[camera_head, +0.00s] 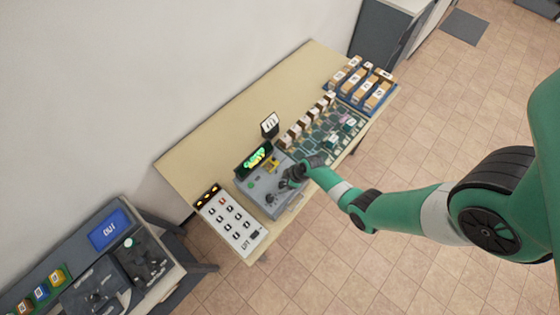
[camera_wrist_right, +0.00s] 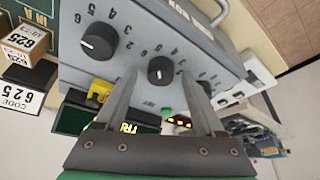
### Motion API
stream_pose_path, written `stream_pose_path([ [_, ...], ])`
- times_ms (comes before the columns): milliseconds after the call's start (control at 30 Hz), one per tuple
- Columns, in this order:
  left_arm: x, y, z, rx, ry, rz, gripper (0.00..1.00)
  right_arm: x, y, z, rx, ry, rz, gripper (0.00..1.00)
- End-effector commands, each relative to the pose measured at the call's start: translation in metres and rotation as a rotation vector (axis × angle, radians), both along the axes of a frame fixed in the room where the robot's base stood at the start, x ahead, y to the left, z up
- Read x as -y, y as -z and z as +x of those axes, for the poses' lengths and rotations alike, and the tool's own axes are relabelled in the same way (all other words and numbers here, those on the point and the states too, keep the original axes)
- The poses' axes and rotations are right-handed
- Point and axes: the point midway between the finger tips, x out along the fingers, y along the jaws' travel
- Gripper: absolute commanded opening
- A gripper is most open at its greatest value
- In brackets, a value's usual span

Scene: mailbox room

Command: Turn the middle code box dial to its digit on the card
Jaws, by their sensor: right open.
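The grey code box (camera_head: 254,187) stands on the table in the head view and fills the upper part of the right wrist view (camera_wrist_right: 205,45). A black dial (camera_wrist_right: 161,70) on its face lies between my right gripper's fingertips (camera_wrist_right: 158,77). Another black dial (camera_wrist_right: 100,42) is to the left, ringed by digits. The right gripper (camera_head: 286,183) is open, one finger on each side of the dial; contact cannot be told. The card (camera_wrist_right: 18,100) reads CODE 625. My left gripper is not in view.
A white panel with several buttons (camera_head: 232,222) lies left of the code box. A board with several small boxes (camera_head: 325,130) and a blue tray of parcels (camera_head: 360,85) lie to its right. A handle (camera_wrist_right: 215,12) sticks out from the code box's front.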

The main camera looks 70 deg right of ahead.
Motion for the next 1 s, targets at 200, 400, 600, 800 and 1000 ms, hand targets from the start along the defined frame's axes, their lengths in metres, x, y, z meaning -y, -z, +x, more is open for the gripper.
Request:
stream_pose_path([
  [200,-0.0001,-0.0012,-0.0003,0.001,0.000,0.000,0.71,0.0000,-0.0010,0.0002,0.000,0.000,0.000,0.55],
  [400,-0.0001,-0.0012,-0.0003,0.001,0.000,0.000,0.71,-0.0002,-0.0009,0.0004,0.000,-0.001,0.000,0.19],
  [600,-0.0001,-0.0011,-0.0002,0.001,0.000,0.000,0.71,-0.0002,-0.0009,0.0004,0.000,-0.001,0.000,0.00],
  [800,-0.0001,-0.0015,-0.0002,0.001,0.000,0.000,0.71,-0.0003,-0.0010,0.0003,0.000,0.012,0.000,0.00],
  [1000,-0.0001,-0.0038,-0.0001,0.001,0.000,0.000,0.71,-0.0010,-0.0010,0.0000,-0.003,0.072,-0.001,0.00],
])
